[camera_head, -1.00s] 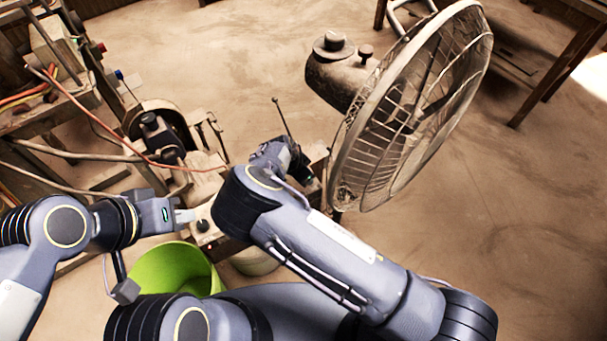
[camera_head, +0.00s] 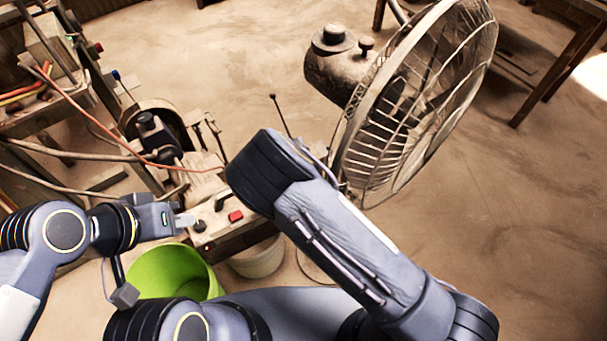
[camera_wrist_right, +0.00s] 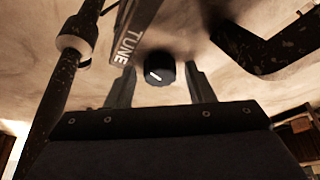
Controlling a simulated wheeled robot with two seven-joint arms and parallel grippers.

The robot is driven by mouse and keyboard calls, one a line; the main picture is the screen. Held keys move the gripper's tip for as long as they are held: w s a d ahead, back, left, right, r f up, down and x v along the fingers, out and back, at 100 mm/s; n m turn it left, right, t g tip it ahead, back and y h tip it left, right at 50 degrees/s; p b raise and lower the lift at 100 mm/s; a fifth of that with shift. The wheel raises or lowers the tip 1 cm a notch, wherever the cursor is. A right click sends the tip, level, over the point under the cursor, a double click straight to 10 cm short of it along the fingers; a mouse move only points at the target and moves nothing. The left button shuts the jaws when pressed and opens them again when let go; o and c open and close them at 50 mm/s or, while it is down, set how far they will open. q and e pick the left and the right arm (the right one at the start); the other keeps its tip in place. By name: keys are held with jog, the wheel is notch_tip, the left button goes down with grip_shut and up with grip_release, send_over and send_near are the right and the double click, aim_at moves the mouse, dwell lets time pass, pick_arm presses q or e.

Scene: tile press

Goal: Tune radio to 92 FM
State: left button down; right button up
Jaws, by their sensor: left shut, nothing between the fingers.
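In the right wrist view, a black round knob (camera_wrist_right: 159,68) with a white pointer mark sits on a pale, stained surface beside a dark label reading TUNE (camera_wrist_right: 131,35). My right gripper (camera_wrist_right: 160,74) is open, with one finger on each side of the knob and a visible gap at both sides. In the head view my right forearm covers the right gripper and this knob. My left gripper (camera_head: 184,221) is shut and empty, close beside a black knob (camera_head: 199,226) on a worn box (camera_head: 232,235); I cannot tell if it touches.
The box carries a red switch (camera_head: 236,216). A thin dark rod (camera_head: 281,116) stands behind my right arm. A large fan (camera_head: 415,105) stands to the right. A green bucket (camera_head: 175,272) is below my left gripper. Cabled machinery (camera_head: 60,100) fills the left; open floor lies beyond.

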jog(key=shift+v, duration=3.9)
